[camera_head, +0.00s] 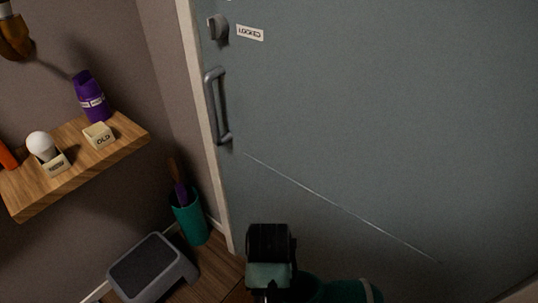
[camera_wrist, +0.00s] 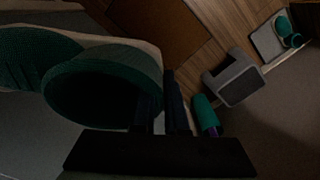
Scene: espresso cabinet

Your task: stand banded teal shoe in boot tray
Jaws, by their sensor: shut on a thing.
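My gripper (camera_head: 270,278) is at the bottom centre of the head view, in front of the door. It is shut on a teal shoe (camera_head: 342,292), which sticks out to the right and is cut off by the frame edge. A thin paler stripe shows near its right end. In the wrist view the shoe (camera_wrist: 115,88) fills the left side, its dark opening facing the camera beside the fingers (camera_wrist: 163,105). The boot tray (camera_wrist: 262,44) is a pale shallow tray at the upper right of the wrist view, with another teal shoe (camera_wrist: 286,27) at its right side.
A grey step stool (camera_head: 153,265) and a teal bin (camera_head: 188,218) holding long items stand on the floor at left. A wooden shelf (camera_head: 60,187) juts from the left wall. The grey door (camera_head: 380,110) with its handle (camera_head: 213,108) is shut.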

